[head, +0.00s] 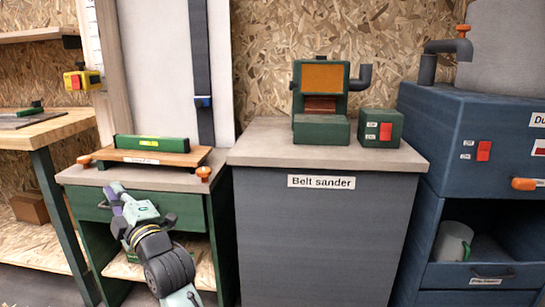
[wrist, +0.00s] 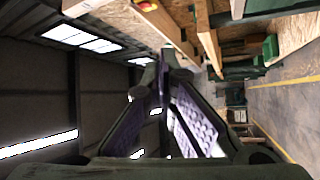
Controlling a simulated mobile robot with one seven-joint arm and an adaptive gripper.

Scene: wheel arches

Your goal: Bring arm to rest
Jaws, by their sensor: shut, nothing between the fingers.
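My gripper (wrist: 165,62) shows in the wrist view with its two fingers together at the tips and nothing between them. In the head view my arm rises from the bottom edge, and my gripper (head: 112,190) is at its upper end. It is in front of the green workbench (head: 172,208) at the left, near the drawer front. I cannot tell whether it touches the bench. The wrist view is turned on its side and shows the ceiling lights and the floor.
A green level (head: 151,143) lies on a wooden board on the workbench top. The belt sander (head: 321,100) stands on a grey cabinet (head: 300,240) in the middle. A blue cabinet (head: 470,130) is at the right, with a pale mug (head: 453,241) on its shelf.

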